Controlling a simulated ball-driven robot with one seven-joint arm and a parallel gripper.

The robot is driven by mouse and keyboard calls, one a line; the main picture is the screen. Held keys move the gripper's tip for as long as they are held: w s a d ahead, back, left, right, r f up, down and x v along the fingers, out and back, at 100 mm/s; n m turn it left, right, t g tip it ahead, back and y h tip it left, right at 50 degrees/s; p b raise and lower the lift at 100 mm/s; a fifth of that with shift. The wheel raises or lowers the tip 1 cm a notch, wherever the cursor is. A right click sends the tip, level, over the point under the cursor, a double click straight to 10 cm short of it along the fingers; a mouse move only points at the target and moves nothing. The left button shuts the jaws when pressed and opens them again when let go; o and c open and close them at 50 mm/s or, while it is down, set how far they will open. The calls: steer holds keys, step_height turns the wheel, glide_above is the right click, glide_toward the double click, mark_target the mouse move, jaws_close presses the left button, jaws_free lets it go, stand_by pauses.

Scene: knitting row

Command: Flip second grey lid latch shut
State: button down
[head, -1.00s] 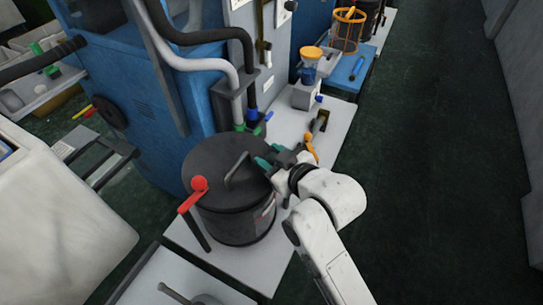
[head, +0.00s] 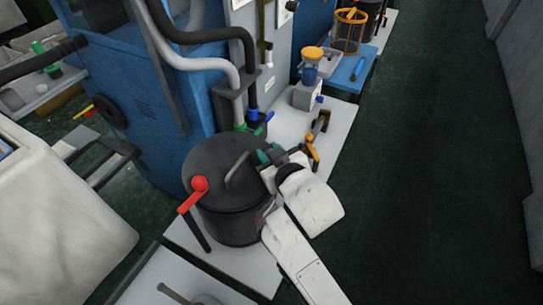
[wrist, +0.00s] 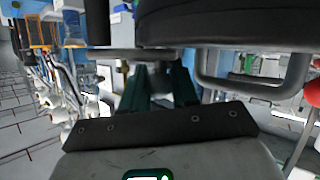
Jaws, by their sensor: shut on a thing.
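The dark round drum (head: 225,218) stands upright with its black lid (head: 212,160) on, a bent handle (head: 237,172) standing on top. A red ball-ended lever (head: 188,200) is at the lid's left front. My gripper (head: 268,154), with green fingers, is at the lid's right rim. In the wrist view my gripper (wrist: 160,85) has both fingers close together against a grey flat piece (wrist: 118,54) beside the dark lid, which fits the grey latch. My gripper hides most of the latch in the head view, and its exact angle cannot be told.
A blue machine (head: 165,110) with hoses stands behind and left of the drum. An orange-knobbed clamp (head: 312,145) and a small grinder-like device (head: 308,85) are on the pale base (head: 338,122) beyond. The dark floor (head: 420,200) at right is clear.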

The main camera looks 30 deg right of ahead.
steer(key=shift+w+d+f+m+h+b, duration=0.1)
steer(key=shift+w+f+m+h+b, duration=0.2)
steer(key=shift+m+h+b, duration=0.3)
steer(key=shift+w+r+m+h, duration=0.1)
steer(key=shift+r+m+h, duration=0.05)
steer(key=shift+m+h, duration=0.2)
steer(key=c, duration=0.9)
jaws_free()
steer(key=shift+r, duration=0.1)
steer(key=v, duration=1)
steer(key=shift+s+r, duration=0.25)
